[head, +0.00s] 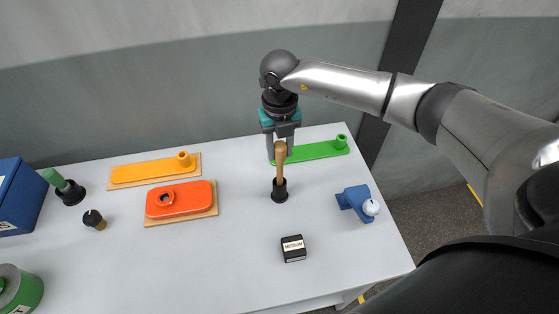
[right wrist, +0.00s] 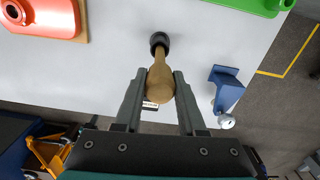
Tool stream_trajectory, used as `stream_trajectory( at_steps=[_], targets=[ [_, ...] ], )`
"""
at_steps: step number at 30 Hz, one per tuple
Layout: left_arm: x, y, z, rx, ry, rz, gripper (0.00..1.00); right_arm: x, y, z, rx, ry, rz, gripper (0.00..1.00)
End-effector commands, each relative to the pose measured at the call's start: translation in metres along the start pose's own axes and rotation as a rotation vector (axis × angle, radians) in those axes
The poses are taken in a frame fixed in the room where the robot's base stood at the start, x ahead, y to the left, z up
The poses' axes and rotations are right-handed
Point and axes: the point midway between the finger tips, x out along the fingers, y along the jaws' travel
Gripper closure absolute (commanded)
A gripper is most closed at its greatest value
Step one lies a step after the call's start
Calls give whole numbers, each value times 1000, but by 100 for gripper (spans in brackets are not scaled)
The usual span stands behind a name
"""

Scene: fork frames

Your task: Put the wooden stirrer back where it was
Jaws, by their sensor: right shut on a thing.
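The wooden stirrer (head: 281,163) is upright in the head view, with its thick end at the top. My right gripper (head: 281,146) comes down from above and is shut on that thick end. In the right wrist view the stirrer (right wrist: 160,84) sits between the two fingertips (right wrist: 160,90). A small black holder (head: 280,194) stands on the table directly below it. The stirrer's lower end meets the holder's mouth; how deep it sits inside is hidden. The holder also shows in the right wrist view (right wrist: 158,40). My left gripper is not in view.
A green plate with a peg (head: 320,151) lies behind the gripper. A blue bracket with a white ball (head: 352,199) is to the right, and a black labelled block (head: 293,248) in front. Orange (head: 150,172) and red (head: 180,200) pieces lie left. The white table (head: 235,235) is clear between.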

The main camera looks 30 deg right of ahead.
Motion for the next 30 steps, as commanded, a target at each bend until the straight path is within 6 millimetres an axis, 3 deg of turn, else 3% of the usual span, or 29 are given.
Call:
stream_trajectory(
  at_steps=[12,25,26,30],
  targets=[
    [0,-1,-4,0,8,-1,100,49,0,0,0,2,0,100],
    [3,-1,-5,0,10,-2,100,56,0,1,-1,-1,1,100],
    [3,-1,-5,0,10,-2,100,56,0,0,-1,-1,1,59],
    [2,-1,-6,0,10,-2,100,55,0,0,-1,-1,1,44]
  ],
)
